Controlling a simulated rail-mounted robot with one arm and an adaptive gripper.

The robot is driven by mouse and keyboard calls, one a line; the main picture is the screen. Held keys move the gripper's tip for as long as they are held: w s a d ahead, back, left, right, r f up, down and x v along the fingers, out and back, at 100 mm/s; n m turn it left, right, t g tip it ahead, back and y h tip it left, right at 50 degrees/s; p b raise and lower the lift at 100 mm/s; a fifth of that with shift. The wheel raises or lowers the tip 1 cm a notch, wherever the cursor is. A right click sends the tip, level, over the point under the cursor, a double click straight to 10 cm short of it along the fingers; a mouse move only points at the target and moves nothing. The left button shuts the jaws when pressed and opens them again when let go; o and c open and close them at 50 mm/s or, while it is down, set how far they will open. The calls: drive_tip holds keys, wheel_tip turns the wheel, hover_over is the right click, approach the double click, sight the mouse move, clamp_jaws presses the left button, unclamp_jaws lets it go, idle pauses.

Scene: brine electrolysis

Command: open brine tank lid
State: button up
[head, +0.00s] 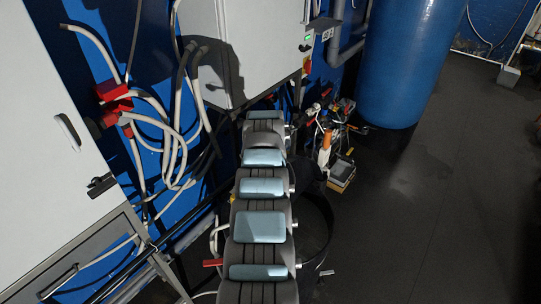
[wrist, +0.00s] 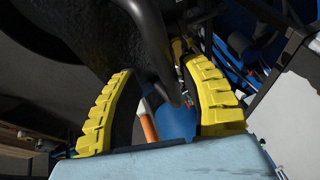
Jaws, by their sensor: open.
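My gripper (wrist: 160,72) shows in the wrist view as two yellow ribbed fingers standing well apart. A dark curved bar (wrist: 155,40), like a handle, runs down between the fingers. Its ends are not clear, and I cannot tell whether either finger touches it. A black rough surface (wrist: 88,28) lies behind the left finger; it may be part of the lid, but I cannot tell. In the head view, a dark round vessel (head: 318,232) stands on the floor just right of my arm, partly hidden by it. I cannot make out its lid. My fingers are not visible there.
A tall blue tank (head: 408,65) stands at the back right. Hoses, a cluttered group of small parts and a grey box (head: 342,172) sit near the arm's far end. White cabinets (head: 50,130) and looped cables line the left. The dark floor (head: 440,210) at right is clear.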

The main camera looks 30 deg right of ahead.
drive_tip(key=shift+r, duration=0.1)
drive_tip(key=v, duration=1.1)
drive_tip(key=shift+s+r, duration=0.2)
drive_tip(key=shift+r, duration=0.15)
drive_tip(key=shift+a, duration=0.1)
idle(0.4)
